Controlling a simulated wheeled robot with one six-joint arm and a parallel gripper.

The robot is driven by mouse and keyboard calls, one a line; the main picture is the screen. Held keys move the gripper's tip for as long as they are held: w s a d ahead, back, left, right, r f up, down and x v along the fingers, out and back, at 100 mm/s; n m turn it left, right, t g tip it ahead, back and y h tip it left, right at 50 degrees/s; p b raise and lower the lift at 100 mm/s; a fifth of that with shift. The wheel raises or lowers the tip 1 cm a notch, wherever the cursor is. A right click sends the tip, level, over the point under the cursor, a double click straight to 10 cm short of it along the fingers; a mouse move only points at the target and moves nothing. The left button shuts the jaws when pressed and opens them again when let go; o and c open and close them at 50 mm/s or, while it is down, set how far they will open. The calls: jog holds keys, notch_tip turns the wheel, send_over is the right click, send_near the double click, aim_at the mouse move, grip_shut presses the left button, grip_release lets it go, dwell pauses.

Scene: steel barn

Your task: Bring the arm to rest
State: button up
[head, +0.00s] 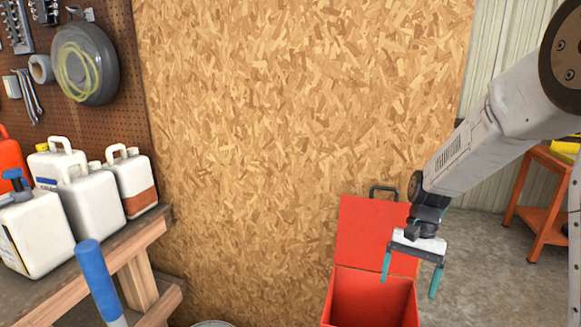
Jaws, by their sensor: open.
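My arm (500,135) reaches in from the upper right in the head view, its end pointing down. My gripper (409,287) is open, with two teal fingers spread apart. I see nothing between the fingers. It is in front of the raised lid of a red box (372,302), and it overlaps the box's right side in the picture. I cannot tell how high the fingers are above the box.
A wooden bench (130,247) with white jugs (92,200) stands at the left. A blue-topped handle (95,275) rises before it. A chipboard wall (290,120) closes off the middle. An orange stand (545,195) is at the right, with open concrete floor (480,265) before it.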

jog(key=s+r+n+t+h, duration=0.1)
jog(key=s+r+n, duration=0.1)
jog(key=s+r, duration=0.3)
jog(key=s+r+n+t, duration=0.2)
jog(key=s+r, duration=0.3)
jog(key=s, duration=0.6)
jog(key=s+r+n+t+h, duration=0.1)
jog(key=s+r+t, duration=0.1)
jog(key=s+r, duration=0.3)
jog(key=s, duration=0.3)
jog(key=shift+s+a+r+n+h, duration=0.3)
jog(key=shift+s+a+r+n, duration=0.05)
jog(key=shift+s+n, duration=0.05)
